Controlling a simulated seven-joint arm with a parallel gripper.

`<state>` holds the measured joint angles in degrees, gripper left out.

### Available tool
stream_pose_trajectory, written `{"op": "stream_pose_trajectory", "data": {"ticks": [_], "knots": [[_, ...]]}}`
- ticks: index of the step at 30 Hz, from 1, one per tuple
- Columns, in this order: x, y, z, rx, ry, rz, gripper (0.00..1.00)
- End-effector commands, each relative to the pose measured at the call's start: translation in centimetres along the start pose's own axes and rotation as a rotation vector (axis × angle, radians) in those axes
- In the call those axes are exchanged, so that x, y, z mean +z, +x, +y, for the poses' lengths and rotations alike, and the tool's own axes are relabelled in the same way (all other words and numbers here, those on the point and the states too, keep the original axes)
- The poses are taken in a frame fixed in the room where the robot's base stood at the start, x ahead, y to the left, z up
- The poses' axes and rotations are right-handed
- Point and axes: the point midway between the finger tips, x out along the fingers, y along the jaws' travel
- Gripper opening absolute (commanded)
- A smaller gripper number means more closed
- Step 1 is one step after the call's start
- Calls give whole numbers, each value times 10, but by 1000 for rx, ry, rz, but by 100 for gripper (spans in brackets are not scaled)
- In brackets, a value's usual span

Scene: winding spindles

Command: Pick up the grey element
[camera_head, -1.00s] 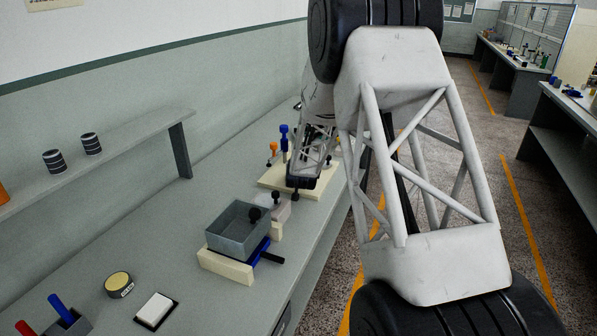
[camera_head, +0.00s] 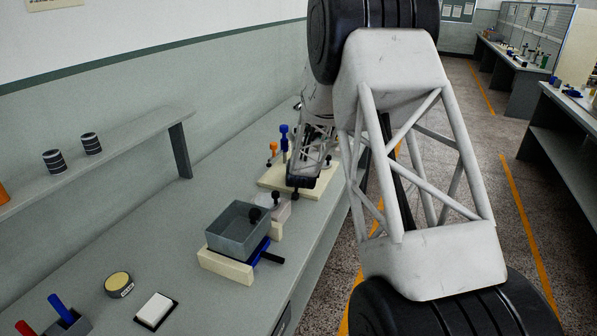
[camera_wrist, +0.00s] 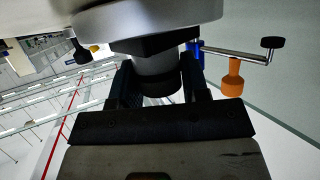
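In the wrist view my gripper (camera_wrist: 160,92) has its two dark fingers apart, one on each side of a dark grey cylinder (camera_wrist: 157,68). The cylinder hangs below a wide light grey disc (camera_wrist: 150,17) at the top of the picture. Whether the fingers touch the cylinder cannot be seen. I cannot tell for sure whether this is the grey element. In the head view my gripper is largely hidden by my arm, over the cream board (camera_head: 272,183) on the bench.
An orange knob (camera_wrist: 233,80) on a metal rod and a blue post (camera_head: 284,143) stand close to my gripper. Nearer are a grey open box (camera_head: 238,228) on a cream base, a round yellow tin (camera_head: 118,283) and a white pad (camera_head: 155,309). A shelf (camera_head: 110,150) runs along the wall.

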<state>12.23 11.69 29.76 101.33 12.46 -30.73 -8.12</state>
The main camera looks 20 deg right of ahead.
Motion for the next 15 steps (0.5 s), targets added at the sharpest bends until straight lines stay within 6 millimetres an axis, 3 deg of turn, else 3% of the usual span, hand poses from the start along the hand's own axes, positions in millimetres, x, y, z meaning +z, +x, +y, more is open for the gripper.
{"op": "stream_pose_trajectory", "data": {"ticks": [1,5,15], "knots": [[0,0,0,0,0,0,34],[0,0,0,0,0,0,15],[-2,-1,0,0,0,0,15]]}}
